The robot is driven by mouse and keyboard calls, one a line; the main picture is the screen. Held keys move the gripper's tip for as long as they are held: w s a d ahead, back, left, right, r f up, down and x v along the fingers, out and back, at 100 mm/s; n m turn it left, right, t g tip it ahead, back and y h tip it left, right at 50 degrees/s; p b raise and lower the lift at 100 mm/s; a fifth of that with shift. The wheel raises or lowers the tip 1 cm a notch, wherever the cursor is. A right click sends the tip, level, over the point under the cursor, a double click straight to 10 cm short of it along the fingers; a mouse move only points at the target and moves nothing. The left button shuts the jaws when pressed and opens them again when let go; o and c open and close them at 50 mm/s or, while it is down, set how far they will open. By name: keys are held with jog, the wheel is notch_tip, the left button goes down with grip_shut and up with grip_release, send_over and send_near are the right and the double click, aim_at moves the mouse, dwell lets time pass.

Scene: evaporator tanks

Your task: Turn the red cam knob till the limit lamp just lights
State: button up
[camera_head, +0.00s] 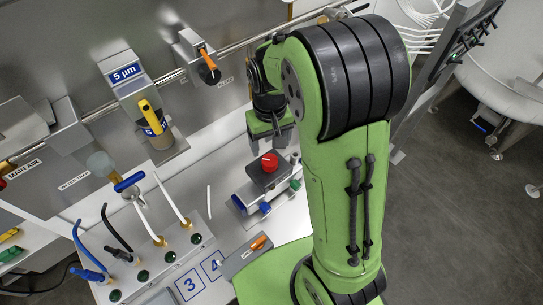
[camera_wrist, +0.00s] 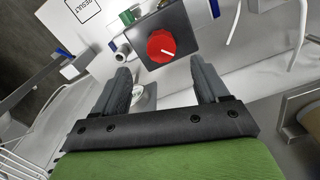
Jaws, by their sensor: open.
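The red cam knob (camera_head: 269,161) sits on top of a dark square block on a small metal fixture (camera_head: 246,199) on the white bench. In the wrist view the round, ridged red knob (camera_wrist: 162,46) carries a white pointer line and lies beyond the fingertips. My gripper (camera_wrist: 163,75) is open and empty, its two grey fingers apart, with the knob ahead of the gap and not touched. In the head view my gripper (camera_head: 268,143) is just behind the knob. I cannot make out a limit lamp for certain; no lit lamp shows.
A green part (camera_head: 295,185) and a blue part (camera_head: 265,207) stick out of the fixture. To its left is a metal box with dark green round buttons (camera_head: 196,239) and hoses. A grey block with an orange lever (camera_head: 258,242) lies in front. A filter unit labelled 5 µm (camera_head: 125,73) hangs behind.

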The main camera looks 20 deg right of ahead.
aim_at(270, 160)
notch_tip(270, 160, down, 6)
jog(key=shift+s+a+r, duration=0.1)
jog(key=shift+s, duration=0.05)
jog(key=shift+f, duration=0.6)
jog(key=shift+c, duration=0.5)
